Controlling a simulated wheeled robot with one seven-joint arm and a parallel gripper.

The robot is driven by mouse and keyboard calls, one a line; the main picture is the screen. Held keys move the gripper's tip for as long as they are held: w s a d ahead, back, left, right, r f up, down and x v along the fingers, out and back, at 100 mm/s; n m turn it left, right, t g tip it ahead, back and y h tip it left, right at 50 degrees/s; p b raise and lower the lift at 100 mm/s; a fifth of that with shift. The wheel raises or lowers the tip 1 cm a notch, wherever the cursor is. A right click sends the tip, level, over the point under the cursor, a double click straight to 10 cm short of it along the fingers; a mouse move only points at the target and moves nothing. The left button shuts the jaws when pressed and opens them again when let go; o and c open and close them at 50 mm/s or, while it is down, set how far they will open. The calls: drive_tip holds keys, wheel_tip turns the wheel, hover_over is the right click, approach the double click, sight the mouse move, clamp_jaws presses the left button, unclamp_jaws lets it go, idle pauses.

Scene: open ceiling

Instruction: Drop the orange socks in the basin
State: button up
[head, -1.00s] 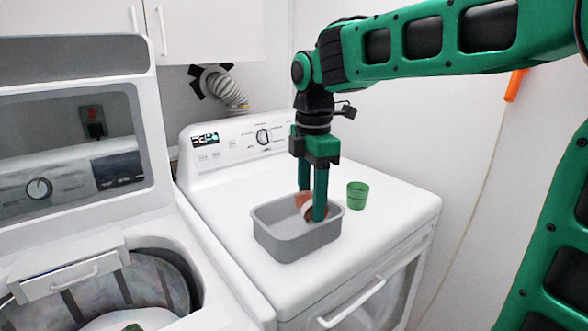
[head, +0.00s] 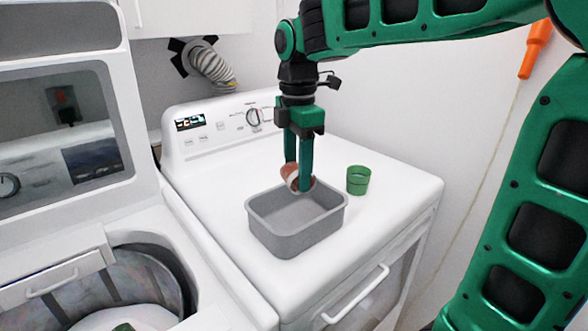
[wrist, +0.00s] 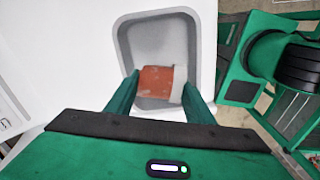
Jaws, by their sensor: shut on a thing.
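The orange socks (head: 293,180) are a small orange roll with a whitish band. My gripper (head: 298,184) is shut on them and points down, holding them over the back part of the basin. The grey rectangular basin (head: 290,244) stands on top of the white dryer and looks empty inside. In the wrist view the socks (wrist: 157,82) sit between my two green fingers (wrist: 158,90), with the basin (wrist: 128,48) behind and below them. The socks appear at or above rim height; the exact gap to the basin floor is hard to tell.
A green cup (head: 358,180) stands on the dryer (head: 400,190) just right of the basin. An open washer (head: 90,240) with its lid up is at the left. A vent hose (head: 212,66) and a wall are behind.

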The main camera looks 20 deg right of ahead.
drive_tip(key=shift+f, duration=2.45)
drive_tip(key=o, duration=1.2)
drive_tip(key=shift+o, duration=0.2)
wheel_tip(320, 180, up, 11)
drive_tip(key=shift+f, duration=0.15)
